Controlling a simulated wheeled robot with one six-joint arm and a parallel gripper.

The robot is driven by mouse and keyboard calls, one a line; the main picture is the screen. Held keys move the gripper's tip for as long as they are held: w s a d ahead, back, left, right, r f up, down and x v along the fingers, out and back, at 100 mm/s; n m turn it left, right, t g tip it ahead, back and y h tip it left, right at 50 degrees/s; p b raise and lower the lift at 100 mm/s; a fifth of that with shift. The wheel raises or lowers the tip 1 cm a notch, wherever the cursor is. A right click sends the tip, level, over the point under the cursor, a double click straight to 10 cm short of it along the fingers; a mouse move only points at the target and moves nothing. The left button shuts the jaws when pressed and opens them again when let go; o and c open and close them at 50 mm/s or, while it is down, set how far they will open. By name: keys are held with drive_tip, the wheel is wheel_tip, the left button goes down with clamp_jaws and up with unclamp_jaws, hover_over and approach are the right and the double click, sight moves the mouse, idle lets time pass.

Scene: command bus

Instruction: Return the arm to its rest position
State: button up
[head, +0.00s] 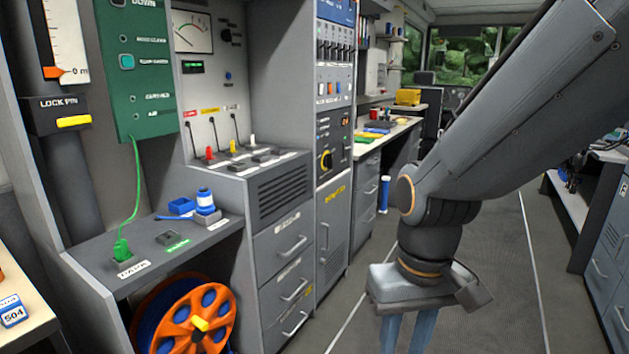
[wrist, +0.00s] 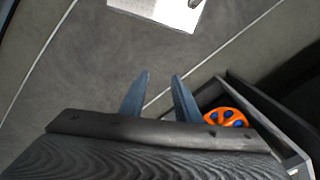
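My arm (head: 520,95) reaches in from the upper right of the head view and bends down at the wrist. My gripper (head: 406,342) points down over the aisle floor at the bottom, with its fingertips cut off by the frame edge. In the wrist view my gripper (wrist: 162,82) shows two blue-grey fingers standing apart, with only floor seen between them. It is open, empty and touching nothing that I can see.
At left are a grey console (head: 280,185) with drawers, an orange cable reel (head: 190,325) under a shelf, and a green cable (head: 134,190) from a green panel. Grey cabinets (head: 605,240) line the right. The aisle floor (head: 495,270) between is clear.

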drive_tip(key=d+r+m+p, duration=0.1)
drive_tip(key=d+r+p, duration=0.5)
drive_tip(key=p, duration=0.4)
drive_tip(key=shift+s+r+m, duration=0.25)
drive_tip(key=shift+s+m, duration=0.15)
